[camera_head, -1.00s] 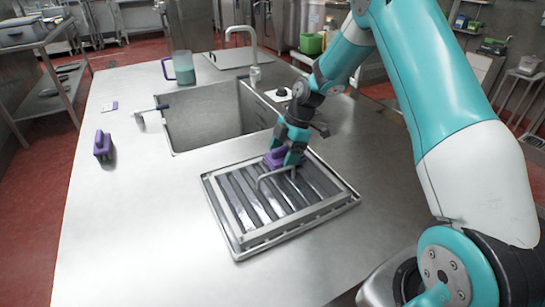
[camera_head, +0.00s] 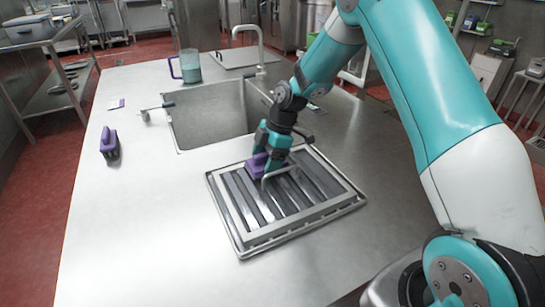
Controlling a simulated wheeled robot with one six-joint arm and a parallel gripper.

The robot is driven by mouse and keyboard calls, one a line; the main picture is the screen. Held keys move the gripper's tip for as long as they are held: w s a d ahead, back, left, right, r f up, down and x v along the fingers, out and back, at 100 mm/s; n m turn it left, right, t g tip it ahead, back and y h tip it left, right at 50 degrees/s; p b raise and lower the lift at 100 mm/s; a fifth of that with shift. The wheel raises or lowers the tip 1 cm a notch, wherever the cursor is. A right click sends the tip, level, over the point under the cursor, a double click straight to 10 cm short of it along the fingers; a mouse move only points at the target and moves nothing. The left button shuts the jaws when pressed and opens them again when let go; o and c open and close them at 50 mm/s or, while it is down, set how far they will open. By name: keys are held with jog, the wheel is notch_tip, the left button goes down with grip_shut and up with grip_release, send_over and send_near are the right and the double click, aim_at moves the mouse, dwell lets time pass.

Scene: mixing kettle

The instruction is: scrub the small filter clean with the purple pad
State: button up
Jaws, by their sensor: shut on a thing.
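The filter (camera_head: 258,236) is a metal slatted panel with a wire handle, lying flat in a shallow tray (camera_head: 239,252) on the steel counter. My gripper (camera_head: 264,158) is shut on the purple pad (camera_head: 257,167). The pad is at the filter's far edge, left of the handle, and appears to touch the slats. The pad's underside is hidden. A second purple-handled tool (camera_head: 109,143), possibly a brush, stands on the counter at the left.
A sink basin (camera_head: 210,118) with a faucet (camera_head: 248,42) lies behind the filter. A jug with a purple handle (camera_head: 188,67) stands at the back. A small card (camera_head: 116,104) and a grey-handled tool (camera_head: 155,110) lie left of the sink. The front-left counter is clear.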

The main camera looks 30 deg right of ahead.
aim_at(239, 177)
jog(key=a, duration=0.6)
jog(key=shift+s+a+f, duration=0.1)
jog(key=shift+s+a, duration=0.05)
jog(key=shift+a, duration=0.2)
notch_tip(239, 177, up, 9)
jog(key=p, duration=0.6)
jog(key=shift+d, duration=0.1)
